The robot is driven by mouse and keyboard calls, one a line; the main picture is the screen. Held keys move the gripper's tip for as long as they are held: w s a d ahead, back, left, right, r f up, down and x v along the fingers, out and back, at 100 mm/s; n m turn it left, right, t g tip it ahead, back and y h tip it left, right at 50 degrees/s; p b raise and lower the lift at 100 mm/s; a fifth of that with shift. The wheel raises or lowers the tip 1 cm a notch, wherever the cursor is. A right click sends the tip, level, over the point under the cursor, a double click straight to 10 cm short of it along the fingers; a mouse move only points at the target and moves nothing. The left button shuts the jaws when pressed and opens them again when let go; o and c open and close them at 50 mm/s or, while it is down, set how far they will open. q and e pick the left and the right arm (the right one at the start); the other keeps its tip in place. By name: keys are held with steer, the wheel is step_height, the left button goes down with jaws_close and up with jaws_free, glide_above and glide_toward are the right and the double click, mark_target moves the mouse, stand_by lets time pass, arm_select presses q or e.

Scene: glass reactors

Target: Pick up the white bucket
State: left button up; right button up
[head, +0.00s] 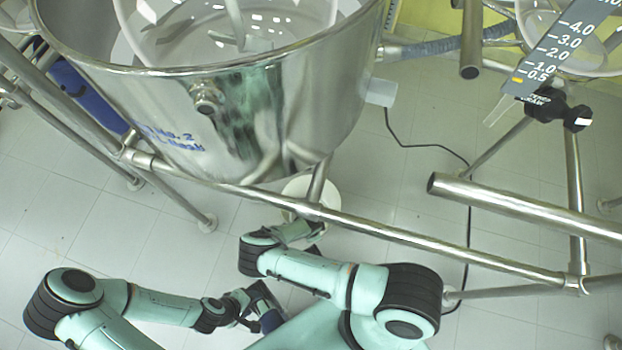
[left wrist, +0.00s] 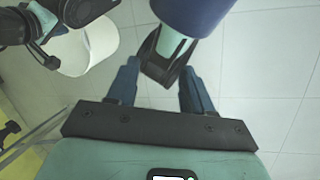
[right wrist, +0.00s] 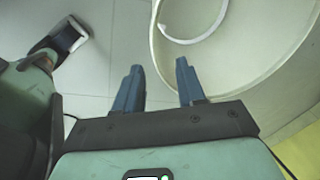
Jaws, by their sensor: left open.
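The white bucket (head: 325,190) stands on the floor under the steel reactor frame, mostly hidden by a pipe and my right arm. In the right wrist view the bucket (right wrist: 280,28) fills the upper right, with a pale curved band in it. My right gripper (right wrist: 158,66) is open and empty; its right finger overlaps the bucket in the picture and its left finger lies outside, distance unclear. In the left wrist view the bucket (left wrist: 97,48) is at upper left. My left gripper (left wrist: 159,66) is open and empty, apart from the bucket; in the head view it (head: 262,308) is low centre.
A large steel vessel (head: 250,110) hangs above and behind the bucket. A frame pipe (head: 420,240) crosses above the floor, and a thicker pipe (head: 520,208) ends at right. A black cable (head: 430,146) runs down the right. The tiled floor (head: 90,220) at left is clear.

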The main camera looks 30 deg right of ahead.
steer(key=f, duration=0.1)
steer(key=f+b, duration=0.1)
steer(key=f, duration=0.3)
steer(key=shift+w+d+b, duration=0.1)
steer(key=shift+d+b, duration=0.2)
steer(key=shift+d+f, duration=0.1)
steer(key=shift+f, duration=0.3)
steer(key=f+b, duration=0.1)
steer(key=f, duration=0.2)
steer(key=f+b, duration=0.1)
steer(key=shift+w+d+f+b, duration=0.15)
steer(key=shift+d+f+b, duration=0.1)
steer(key=shift+f+b, duration=0.05)
steer(key=shift+f, duration=0.2)
arm_select(q)
steer(key=w+a+f+t, duration=0.1)
steer(key=w+a+f, duration=0.1)
steer(key=w+f, duration=0.3)
steer(key=shift+t+y, duration=0.3)
steer(key=shift+t, duration=0.1)
steer(key=shift+f, duration=0.1)
arm_select(e)
steer(key=shift+c, duration=0.3)
jaws_close()
steer(key=shift+d, duration=0.15)
